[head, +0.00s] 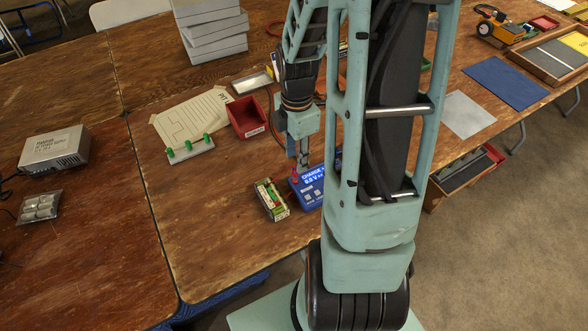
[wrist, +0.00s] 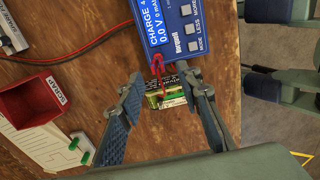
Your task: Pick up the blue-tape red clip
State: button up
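The blue charger (head: 306,188) sits near the table's front edge, partly hidden by my arm. In the wrist view the charger (wrist: 182,28) is at the top, its display reading 0.0 V. A small red clip or lead end (wrist: 157,62) shows at the charger's lower edge, with a thin red wire below it; I cannot make out blue tape on it. Red also shows by the charger in the head view (head: 296,171). My gripper (wrist: 162,79) is open and empty, its fingers on either side of the red piece, apart from it. In the head view my gripper (head: 303,160) is above the charger.
A green battery pack (head: 271,199) lies left of the charger. A red scrap bin (head: 248,117), a paper sheet (head: 190,116) and a rail with green knobs (head: 188,149) are farther left. A grey power supply (head: 55,150) stands far left. Bare wood lies between.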

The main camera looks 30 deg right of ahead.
aim_at(295, 168)
jog(key=shift+w+f, duration=0.2)
jog(key=shift+f, duration=2.9)
grip_shut()
